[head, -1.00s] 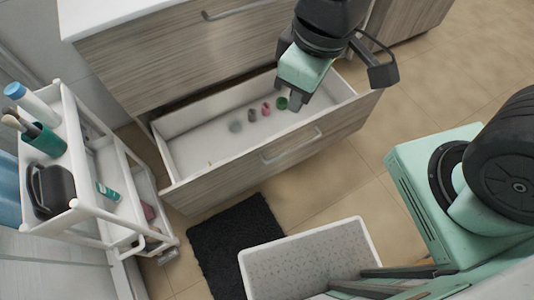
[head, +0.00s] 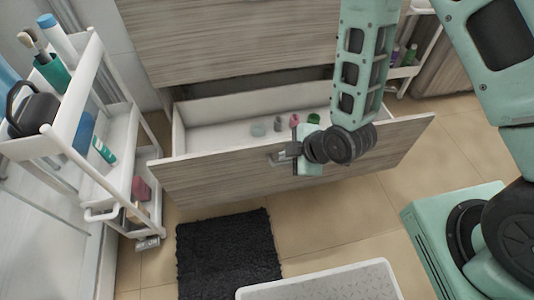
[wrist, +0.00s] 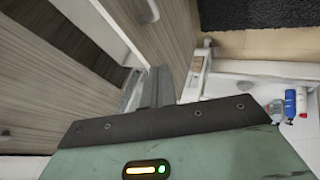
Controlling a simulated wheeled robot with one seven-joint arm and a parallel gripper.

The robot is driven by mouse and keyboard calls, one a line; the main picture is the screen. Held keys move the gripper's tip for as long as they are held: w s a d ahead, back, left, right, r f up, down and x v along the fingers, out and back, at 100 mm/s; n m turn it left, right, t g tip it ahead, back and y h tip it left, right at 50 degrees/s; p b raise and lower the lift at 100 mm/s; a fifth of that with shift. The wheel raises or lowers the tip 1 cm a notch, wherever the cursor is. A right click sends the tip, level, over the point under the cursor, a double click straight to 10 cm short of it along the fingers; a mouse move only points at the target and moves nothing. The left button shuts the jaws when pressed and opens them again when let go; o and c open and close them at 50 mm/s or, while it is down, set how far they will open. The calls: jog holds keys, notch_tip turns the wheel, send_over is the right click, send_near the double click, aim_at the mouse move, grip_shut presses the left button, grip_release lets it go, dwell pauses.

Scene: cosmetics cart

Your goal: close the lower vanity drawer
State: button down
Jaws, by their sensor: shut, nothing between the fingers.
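The lower vanity drawer (head: 215,182) stands pulled out, with a wood-grain front and white inside walls. Several small coloured items, among them a pink one (head: 294,120) and a green one (head: 314,118), lie inside toward the back. My gripper (head: 278,158) is shut and empty at the middle of the drawer front, its fingers pointing left. In the wrist view my shut fingers (wrist: 155,88) are beside wood-grain panels (wrist: 160,35).
A white cart (head: 75,150) with bottles and brushes stands at left, close to the drawer's left end. A black mat (head: 228,250) and a white step stool (head: 320,285) are on the floor in front. The tiled floor (head: 350,215) right of the mat is clear.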

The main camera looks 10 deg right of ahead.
jog(key=b+x, duration=0.3)
jog(key=b, duration=0.3)
jog(key=shift+w+a+f+b, duration=0.2)
jog(key=shift+w+b, duration=0.15)
jog(key=f+b, duration=0.1)
jog(key=b, duration=0.5)
jog(key=shift+a, duration=0.1)
jog(key=b, duration=0.2)
send_near(258, 151)
jog(key=shift+x, duration=2.3)
